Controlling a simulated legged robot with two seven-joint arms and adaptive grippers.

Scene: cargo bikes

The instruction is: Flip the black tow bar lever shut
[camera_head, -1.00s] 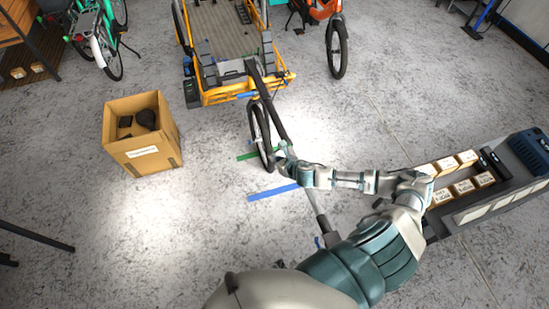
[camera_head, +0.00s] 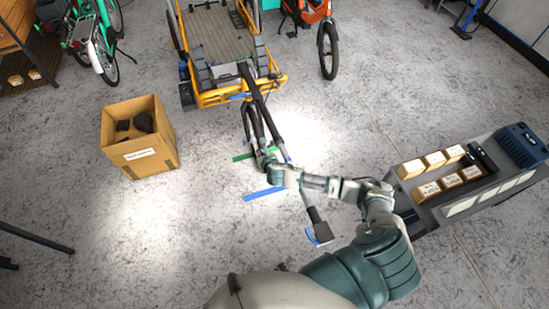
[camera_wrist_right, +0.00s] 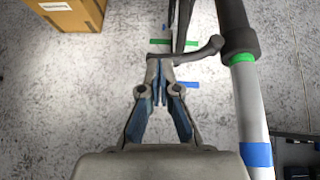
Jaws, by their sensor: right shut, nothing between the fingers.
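The black and silver tow bar (camera_head: 264,110) slopes from the yellow cargo trailer towards me. In the right wrist view the tow bar (camera_wrist_right: 238,35) stands upright at the right, with a green ring and a blue band on its silver tube. The dark lever (camera_wrist_right: 198,53) sticks out to the left beside the bar, its rounded end near the bar. My right gripper (camera_wrist_right: 160,62) is shut and empty, its tips at the lever's left end; I cannot tell if they touch. In the head view the right gripper (camera_head: 266,164) is left of the bar. My left gripper is out of view.
The yellow trailer (camera_head: 235,93) stands ahead. A cardboard box (camera_head: 140,150) with dark items is on the floor at the left. A grey bench (camera_head: 470,190) with small boxes stands at the right. Blue tape (camera_head: 264,194) marks the floor. Open floor lies between.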

